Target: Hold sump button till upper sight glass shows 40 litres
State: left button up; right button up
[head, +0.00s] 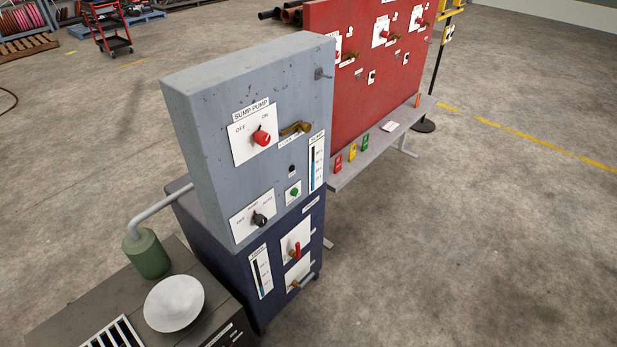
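A grey cabinet (215,110) labelled SUMP PUMP stands on a dark blue cabinet (270,310). A green push button (294,192) sits on a white plate low on the grey front; its label is too small to read. To its upper right is the upper sight glass (315,165), a narrow upright tube with blue showing in its lower part; I cannot read its scale. A lower sight glass (260,272) is on the blue cabinet. A red knob (261,138) points between OFF and ON marks. Neither gripper is in view, and nothing touches the button.
A black knob (260,219) and a brass lever (295,128) are on the grey front. The blue front has a red-handled valve (295,250). A red panel (365,85) stands behind a bench (350,170) with coloured tags. The floor at right is clear.

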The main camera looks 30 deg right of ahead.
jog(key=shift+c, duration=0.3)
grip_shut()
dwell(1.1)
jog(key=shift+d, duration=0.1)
